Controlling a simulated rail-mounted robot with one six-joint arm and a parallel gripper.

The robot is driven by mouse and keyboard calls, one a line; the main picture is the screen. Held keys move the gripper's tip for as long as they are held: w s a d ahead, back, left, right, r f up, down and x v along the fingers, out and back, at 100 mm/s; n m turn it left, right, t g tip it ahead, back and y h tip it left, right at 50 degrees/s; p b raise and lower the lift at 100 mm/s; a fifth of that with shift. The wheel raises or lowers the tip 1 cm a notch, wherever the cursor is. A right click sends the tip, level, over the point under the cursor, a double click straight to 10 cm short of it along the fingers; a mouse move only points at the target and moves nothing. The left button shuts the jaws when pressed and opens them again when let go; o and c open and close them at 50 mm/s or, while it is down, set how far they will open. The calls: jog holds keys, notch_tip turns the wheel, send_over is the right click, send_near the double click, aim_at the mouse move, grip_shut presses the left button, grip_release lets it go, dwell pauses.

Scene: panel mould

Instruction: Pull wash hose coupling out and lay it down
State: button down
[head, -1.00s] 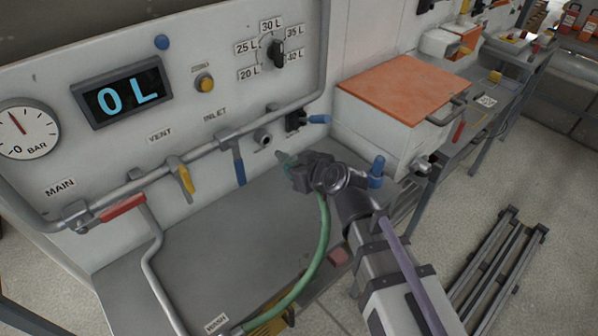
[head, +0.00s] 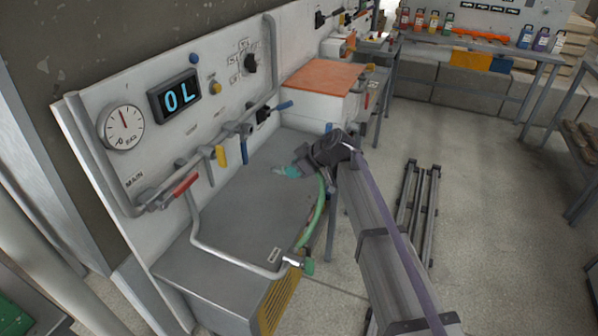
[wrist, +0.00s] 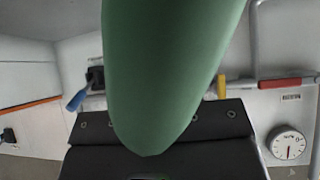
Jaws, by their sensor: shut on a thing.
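The wash hose coupling, a teal-green piece (head: 291,172), sticks out to the left of my gripper (head: 308,164) in the head view. My gripper is shut on it. The coupling is apart from the panel's inlet port (head: 246,129) and over the grey bench top (head: 215,205); its exact height above the top is hard to tell. The green hose (head: 318,212) curves from my gripper down to the wash fitting (head: 306,264) at the bench front. In the wrist view the green hose (wrist: 170,70) fills the middle and hides the jaws.
The panel carries a 0 L display (head: 179,95), a gauge (head: 121,127) and red, yellow and blue valve handles. A white box with an orange lid (head: 325,78) stands behind the bench. The middle of the bench top is clear.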

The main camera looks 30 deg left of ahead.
jog(key=shift+s+d+f+n+h, duration=0.25)
jog(key=shift+s+d+n+h, duration=0.05)
jog(key=shift+s+d, duration=0.15)
jog(key=shift+w+a+f, duration=0.1)
jog(key=shift+f, duration=0.1)
jog(key=shift+w+a+f, duration=0.15)
jog(key=shift+w+f, duration=0.25)
jog(key=shift+s+f+b, duration=0.15)
jog(key=shift+b, duration=0.35)
notch_tip(320, 180, down, 8)
jog(key=b, duration=0.7)
jog(key=shift+b, duration=0.35)
jog(key=shift+r, duration=0.2)
jog(key=c, duration=0.7)
grip_release()
jog(key=shift+c, duration=0.2)
jog(key=shift+r, duration=0.1)
